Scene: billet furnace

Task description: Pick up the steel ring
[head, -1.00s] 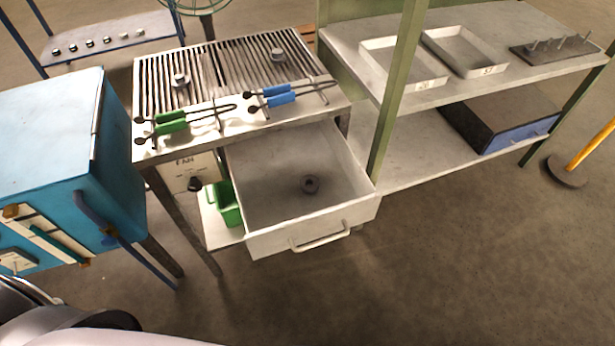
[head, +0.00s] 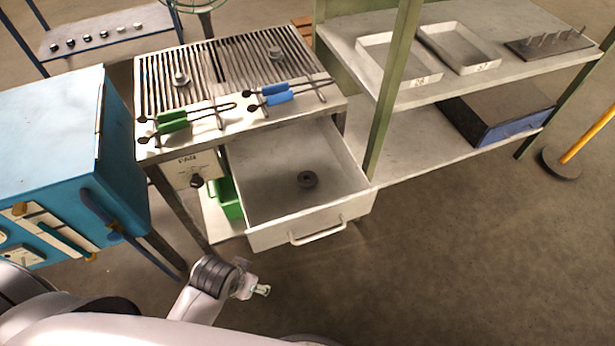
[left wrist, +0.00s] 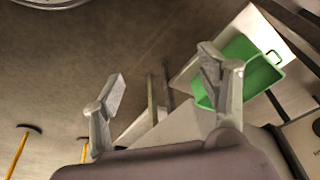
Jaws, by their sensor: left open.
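The steel ring (head: 307,179), small, dark and round with a hole, lies flat on the floor of the open pale drawer (head: 310,223) in the head view. My left gripper (head: 263,290) is below and in front of the drawer, to the left of its handle, apart from the ring. In the left wrist view its two fingers (left wrist: 162,72) are spread with nothing between them. The ring is not recognisable in the left wrist view. My right gripper is not in view.
A slatted bench (head: 240,62) with green and blue-handled tongs stands above the drawer. A green bin (head: 228,198) sits left of the drawer, also in the left wrist view (left wrist: 245,72). A blue furnace (head: 50,135) is at left, shelves with trays (head: 400,68) at right. Floor in front is open.

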